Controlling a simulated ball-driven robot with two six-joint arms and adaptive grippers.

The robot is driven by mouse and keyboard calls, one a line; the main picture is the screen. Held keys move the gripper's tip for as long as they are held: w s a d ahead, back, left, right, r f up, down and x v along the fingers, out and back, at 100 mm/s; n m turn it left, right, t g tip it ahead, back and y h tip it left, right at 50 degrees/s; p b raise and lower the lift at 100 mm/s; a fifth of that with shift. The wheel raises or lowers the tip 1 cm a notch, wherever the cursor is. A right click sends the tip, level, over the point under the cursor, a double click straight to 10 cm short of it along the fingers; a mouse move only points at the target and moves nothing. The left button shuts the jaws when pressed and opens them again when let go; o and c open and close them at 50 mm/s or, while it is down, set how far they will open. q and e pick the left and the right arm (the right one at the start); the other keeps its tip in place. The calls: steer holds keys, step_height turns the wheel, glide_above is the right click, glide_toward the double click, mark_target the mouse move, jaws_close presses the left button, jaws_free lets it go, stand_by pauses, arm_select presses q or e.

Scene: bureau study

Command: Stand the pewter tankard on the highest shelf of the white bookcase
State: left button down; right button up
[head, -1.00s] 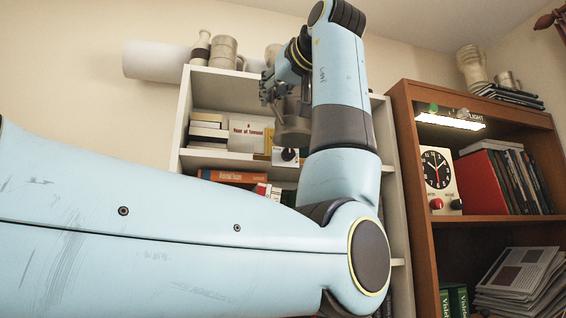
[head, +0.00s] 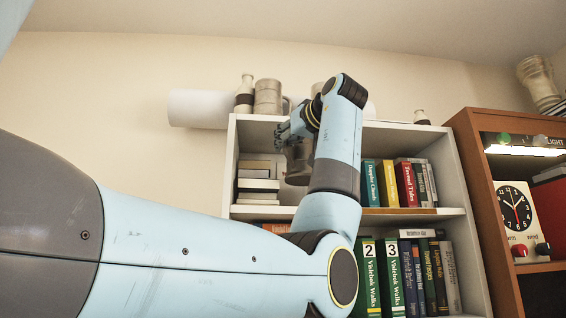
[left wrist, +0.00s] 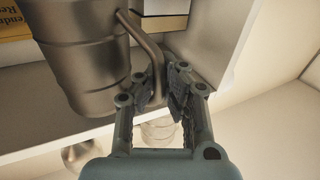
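The pewter tankard (head: 298,162) hangs below my left gripper (head: 287,131) in the head view, in front of the white bookcase's (head: 232,160) upper compartment. In the left wrist view the tankard (left wrist: 82,60) fills the upper left, and its curved handle (left wrist: 148,45) runs between the fingers of my left gripper (left wrist: 162,88), which are closed on it. My arm hides part of the tankard in the head view. The bookcase's top board (head: 385,125) lies slightly above the tankard. My right gripper is out of view.
On or behind the bookcase top are a bottle-like vase (head: 244,96), a beige mug (head: 268,97), a white roll (head: 200,108) and a small dark-banded pot (head: 421,117). Books (head: 405,184) fill the compartment's right side. A brown bookcase (head: 480,190) stands at right.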

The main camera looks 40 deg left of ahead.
mark_target(299, 173)
arm_select(q)
steer(key=f+p, duration=0.1)
steer(key=f, duration=0.1)
steer(key=w+a+f+p, duration=0.1)
steer(key=f, duration=0.1)
steer(key=a+f+p, duration=0.1)
steer(key=f+p, duration=0.1)
steer(key=shift+w, duration=0.4)
steer(key=shift+w+a+f, duration=0.1)
steer(key=shift+a+f, duration=0.1)
steer(key=shift+f, duration=0.05)
steer(key=shift+a+f, duration=0.1)
steer(key=shift+f, duration=0.05)
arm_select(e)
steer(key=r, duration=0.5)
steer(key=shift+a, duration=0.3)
arm_select(q)
steer(key=c, duration=2)
jaws_free()
steer(key=shift+f, duration=0.2)
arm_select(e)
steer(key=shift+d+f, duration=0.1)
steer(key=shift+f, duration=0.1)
arm_select(q)
steer(key=o, duration=0.5)
